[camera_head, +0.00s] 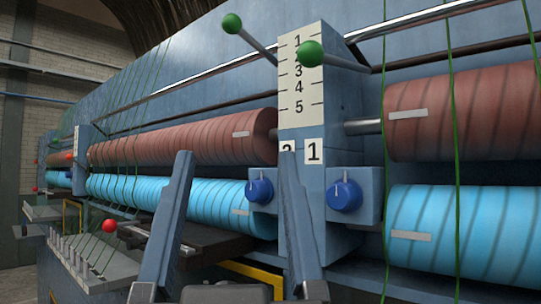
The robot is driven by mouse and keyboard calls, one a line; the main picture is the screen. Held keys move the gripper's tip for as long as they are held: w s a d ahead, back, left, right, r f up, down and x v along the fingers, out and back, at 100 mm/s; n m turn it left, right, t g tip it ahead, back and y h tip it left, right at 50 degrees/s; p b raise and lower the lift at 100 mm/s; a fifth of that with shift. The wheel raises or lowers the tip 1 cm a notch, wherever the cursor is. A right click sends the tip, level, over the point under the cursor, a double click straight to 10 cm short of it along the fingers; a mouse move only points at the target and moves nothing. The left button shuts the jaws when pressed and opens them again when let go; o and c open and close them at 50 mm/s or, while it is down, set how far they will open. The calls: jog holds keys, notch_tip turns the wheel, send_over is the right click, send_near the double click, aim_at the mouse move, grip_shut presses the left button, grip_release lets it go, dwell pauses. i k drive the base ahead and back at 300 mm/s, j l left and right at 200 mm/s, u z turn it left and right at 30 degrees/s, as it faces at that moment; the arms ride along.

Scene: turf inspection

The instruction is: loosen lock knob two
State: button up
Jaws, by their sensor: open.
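Two blue round lock knobs show on the blue-grey machine, below a white scale plate. The left knob (261,190) sits beside the left face of the post, under a "2" label (287,148) that my right finger partly covers. The right knob (345,195) sits under the "1" label (314,151). Each knob has a pale pointer mark near its top. My gripper (236,154) is open and empty, its two fingers rising from the bottom edge. In the picture, the left knob appears between the fingers, close to the right one. Depth to the knob is unclear.
Red-brown rollers (185,138) run above bright blue rollers (460,235) on both sides of the post. Green-balled levers (311,54) stick out above. A red-balled lever (109,226) stands at lower left. Thin green strands hang across the front.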

aim_at(260, 191)
jog(key=i+j, duration=0.1)
jog(key=j, duration=0.25)
jog(key=i+j, duration=0.1)
jog(key=j, duration=0.3)
jog(key=j+u, duration=0.1)
jog(key=j, duration=0.25)
jog(key=i+j, duration=0.15)
jog(key=j, duration=0.2)
